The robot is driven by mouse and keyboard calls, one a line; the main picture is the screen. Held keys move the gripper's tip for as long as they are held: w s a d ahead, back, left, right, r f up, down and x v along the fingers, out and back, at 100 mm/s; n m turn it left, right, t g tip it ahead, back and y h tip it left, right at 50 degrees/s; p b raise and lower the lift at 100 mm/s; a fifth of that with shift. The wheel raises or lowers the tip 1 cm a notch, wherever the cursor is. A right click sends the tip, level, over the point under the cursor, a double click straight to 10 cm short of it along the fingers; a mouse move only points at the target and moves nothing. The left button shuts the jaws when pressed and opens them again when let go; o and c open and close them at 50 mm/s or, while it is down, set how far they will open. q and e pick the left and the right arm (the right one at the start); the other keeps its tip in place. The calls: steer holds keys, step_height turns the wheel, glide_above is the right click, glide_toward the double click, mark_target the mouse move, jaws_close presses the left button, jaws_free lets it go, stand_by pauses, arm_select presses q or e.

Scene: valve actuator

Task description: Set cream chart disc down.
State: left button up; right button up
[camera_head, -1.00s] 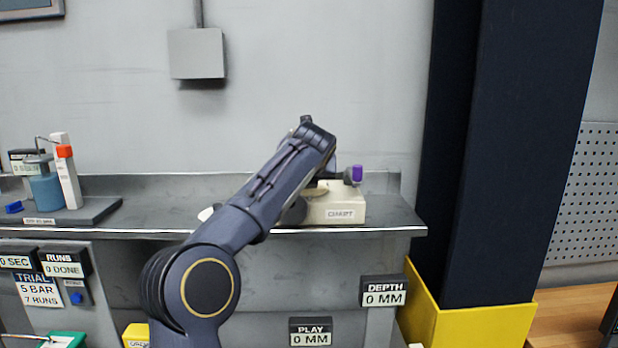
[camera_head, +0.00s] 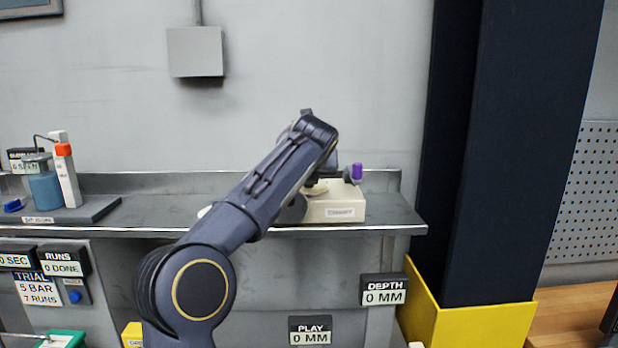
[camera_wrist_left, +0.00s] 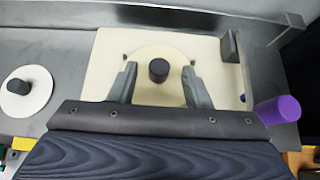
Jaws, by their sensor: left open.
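The cream chart disc (camera_wrist_left: 152,57) lies on the box marked CHART (camera_wrist_left: 108,60), its black knob (camera_wrist_left: 159,70) pointing up in the left wrist view. My left gripper (camera_wrist_left: 159,78) is open, with one finger on each side of the knob and a gap on both sides. In the head view the CHART box (camera_head: 338,211) stands on the bench at the right, and my left arm hides most of the disc. A second, whiter disc (camera_wrist_left: 38,88) with a dark knob lies on the bench left of the box. My right gripper is not in view.
A blue jar (camera_head: 44,188) and a white block stand on a dark tray (camera_head: 88,211) at the left.

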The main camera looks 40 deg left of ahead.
arm_select(q)
steer(key=v, duration=1)
steer(key=shift+b, duration=0.3)
steer(key=shift+r, duration=0.1)
steer(key=s+d+f+n+g+h, duration=0.1)
steer(key=s+d+f+n+h, duration=0.2)
steer(key=s+d+f+n, duration=0.4)
steer(key=s+d+f+n+g+h, duration=0.1)
steer(key=s+d+f+n+h, duration=0.3)
steer(key=s+d+f+n, duration=0.4)
steer(key=s+d+f+n+g+h, duration=0.1)
steer(key=s+d+f+n+h, duration=0.3)
steer(key=s+f+n, duration=0.9)
steer(key=d+f+n, duration=0.1)
steer(key=d+f, duration=0.2)
steer(key=f, duration=0.3)
steer(key=shift+s+d+f+n, duration=0.25)
steer(key=shift+s+d+n, duration=0.05)
steer(key=shift+s+n, duration=0.1)
